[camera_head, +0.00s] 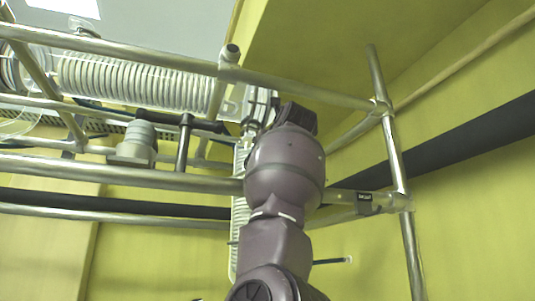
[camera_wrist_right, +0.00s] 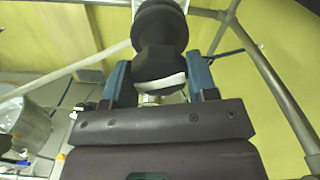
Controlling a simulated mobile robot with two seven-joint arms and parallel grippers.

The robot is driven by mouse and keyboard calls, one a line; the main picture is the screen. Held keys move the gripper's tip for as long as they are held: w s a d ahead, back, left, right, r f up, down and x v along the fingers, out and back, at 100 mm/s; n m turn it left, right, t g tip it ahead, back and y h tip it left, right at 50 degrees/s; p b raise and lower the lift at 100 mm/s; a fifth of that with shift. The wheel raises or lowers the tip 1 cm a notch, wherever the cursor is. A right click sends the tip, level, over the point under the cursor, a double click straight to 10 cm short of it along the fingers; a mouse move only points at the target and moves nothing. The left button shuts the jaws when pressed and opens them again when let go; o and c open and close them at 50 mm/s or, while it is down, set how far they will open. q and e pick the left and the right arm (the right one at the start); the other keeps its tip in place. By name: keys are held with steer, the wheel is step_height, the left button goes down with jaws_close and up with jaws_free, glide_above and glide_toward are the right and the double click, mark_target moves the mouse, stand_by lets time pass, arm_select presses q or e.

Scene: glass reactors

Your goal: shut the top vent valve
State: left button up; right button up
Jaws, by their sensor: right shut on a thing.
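The top vent valve shows in the right wrist view as a black rounded knob (camera_wrist_right: 160,28) with a white band below it. My right gripper (camera_wrist_right: 159,78) has its two blue fingers on either side of the dark lower part of the valve and is shut on it. In the head view my right arm rises from the bottom, and its dark wrist (camera_head: 297,117) is up by the frame's upper rail. The fingers and most of the valve are hidden there behind my arm. My left gripper is in neither view.
Metal rails (camera_head: 130,172) of the frame run close around my right arm, with an upright post (camera_head: 398,165) to its right. A coiled glass condenser (camera_head: 140,82) lies at upper left, and a grey stepped fitting (camera_head: 138,138) sits below it. A yellow-green wall stands behind.

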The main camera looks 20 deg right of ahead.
steer(key=shift+a+f+m, duration=0.1)
steer(key=shift+m, duration=1.2)
steer(key=o, duration=0.9)
steer(key=shift+s+d, duration=0.1)
steer(key=shift+d, duration=0.1)
